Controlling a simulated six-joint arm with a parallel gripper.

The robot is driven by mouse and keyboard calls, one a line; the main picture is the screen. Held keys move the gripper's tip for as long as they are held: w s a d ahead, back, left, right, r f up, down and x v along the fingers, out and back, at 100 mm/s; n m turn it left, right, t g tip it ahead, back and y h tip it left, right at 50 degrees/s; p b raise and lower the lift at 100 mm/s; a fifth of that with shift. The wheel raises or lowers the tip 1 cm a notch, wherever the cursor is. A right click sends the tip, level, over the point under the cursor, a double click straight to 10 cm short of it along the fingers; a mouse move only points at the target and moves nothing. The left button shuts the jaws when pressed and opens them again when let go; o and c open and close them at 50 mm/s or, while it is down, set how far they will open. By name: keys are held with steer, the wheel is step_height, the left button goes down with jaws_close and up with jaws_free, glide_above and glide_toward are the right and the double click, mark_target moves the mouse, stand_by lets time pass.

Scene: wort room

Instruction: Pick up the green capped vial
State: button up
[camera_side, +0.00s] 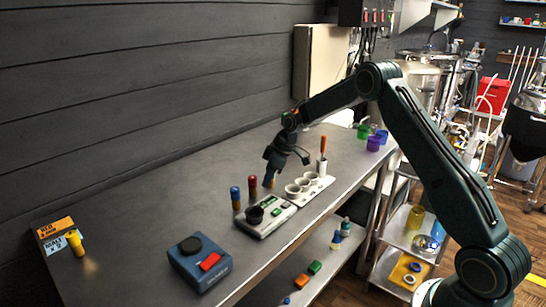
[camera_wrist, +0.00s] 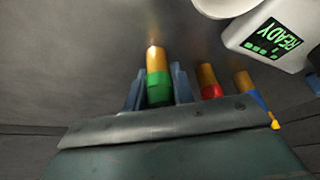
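The green capped vial (camera_wrist: 158,84) has an amber body and sits between the two blue-grey fingers of my gripper (camera_wrist: 159,91) in the wrist view. The fingers flank its cap closely; I cannot tell whether they press on it. In the side view my gripper (camera_side: 270,175) points down over the tabletop, and the vial's amber lower end (camera_side: 268,183) shows at about table level. The fingers hide most of the vial there. The red capped vial (camera_side: 252,188) and the blue capped vial (camera_side: 235,198) stand upright beside it, to the left and nearer the camera.
A white scale (camera_side: 266,215) with a dark cup stands in front of the vials. A white holder (camera_side: 308,186) with round openings is to the right. The left-middle tabletop is clear.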

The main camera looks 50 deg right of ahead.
steer(key=c, duration=0.3)
steer(key=shift+c, duration=0.2)
steer(key=shift+r, duration=0.1)
step_height(320, 180, up, 20)
stand_by(0.5)
stand_by(0.6)
